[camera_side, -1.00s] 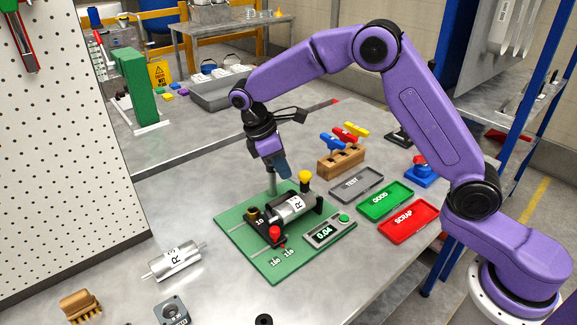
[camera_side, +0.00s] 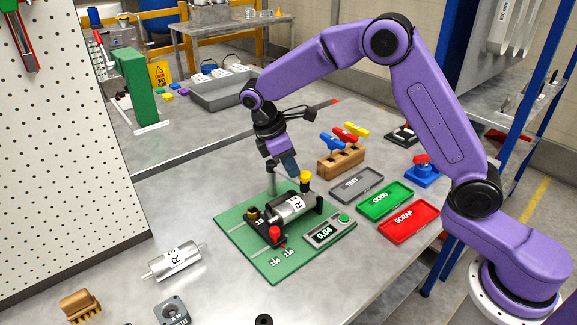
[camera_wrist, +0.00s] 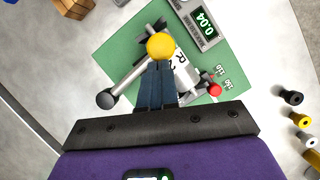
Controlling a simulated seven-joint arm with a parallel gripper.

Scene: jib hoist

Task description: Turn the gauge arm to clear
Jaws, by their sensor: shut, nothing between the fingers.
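A green board (camera_side: 262,262) carries a fixture with a silver roller (camera_side: 291,207) marked R lying in it. A yellow knob (camera_side: 306,175) stands at the roller's far end; in the wrist view the yellow knob (camera_wrist: 160,46) is just past my fingertips. A grey post (camera_side: 271,181) stands behind the roller; a rod with a dark round end (camera_wrist: 107,99) shows left of my fingers. I cannot tell which part is the gauge arm. The gauge display (camera_side: 324,233) reads 0.04. My gripper (camera_side: 292,168) is shut and empty, beside the yellow knob; contact is unclear.
A red knob (camera_side: 275,231) is at the fixture's near end. Grey TEST (camera_side: 356,199), green GOOD (camera_side: 385,212) and red SCRAP (camera_side: 408,236) trays lie right of the board. A wooden block (camera_side: 341,162) with coloured handles stands behind. Another roller (camera_side: 174,261) lies on the left.

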